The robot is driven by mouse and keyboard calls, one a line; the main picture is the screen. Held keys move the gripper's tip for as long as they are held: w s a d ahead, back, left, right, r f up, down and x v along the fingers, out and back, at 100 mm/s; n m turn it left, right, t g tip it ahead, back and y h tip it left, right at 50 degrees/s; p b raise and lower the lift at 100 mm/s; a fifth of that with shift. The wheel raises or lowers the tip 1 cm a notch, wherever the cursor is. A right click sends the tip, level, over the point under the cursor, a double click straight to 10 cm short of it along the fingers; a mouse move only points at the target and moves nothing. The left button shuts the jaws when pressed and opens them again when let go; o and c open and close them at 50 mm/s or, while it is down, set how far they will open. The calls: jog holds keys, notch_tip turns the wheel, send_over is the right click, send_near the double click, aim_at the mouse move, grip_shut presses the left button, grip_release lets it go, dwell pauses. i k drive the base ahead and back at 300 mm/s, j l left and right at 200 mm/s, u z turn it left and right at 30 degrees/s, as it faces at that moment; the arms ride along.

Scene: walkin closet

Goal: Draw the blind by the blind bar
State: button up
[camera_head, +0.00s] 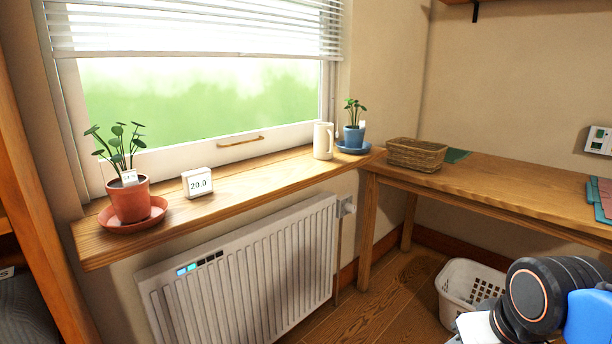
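The white slatted blind (200,28) hangs over the upper part of the window at the upper left. Its lowest edge, which looks like the blind bar (150,52), crosses the window well above the sill. The slats look tilted open, and their top is cut off by the frame. Below the blind the window pane (200,105) is uncovered and shows blurred green outside. Part of my arm shows at the lower right, far from the blind. My gripper is not in view.
The wooden sill (255,170) holds a plant in a terracotta pot (128,198), a small "20.0" display (197,182), a white mug (323,141) and a blue-potted plant (354,136). A radiator (245,270) is below. A desk (480,185) with a wicker basket (416,153) and a laundry basket (455,290) stand right.

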aim_at(59, 55)
jog(key=i+l+u, duration=0.25)
jog(key=u, duration=0.2)
jog(key=i+l+u, duration=0.2)
jog(key=l+u, duration=0.25)
jog(key=j, duration=0.1)
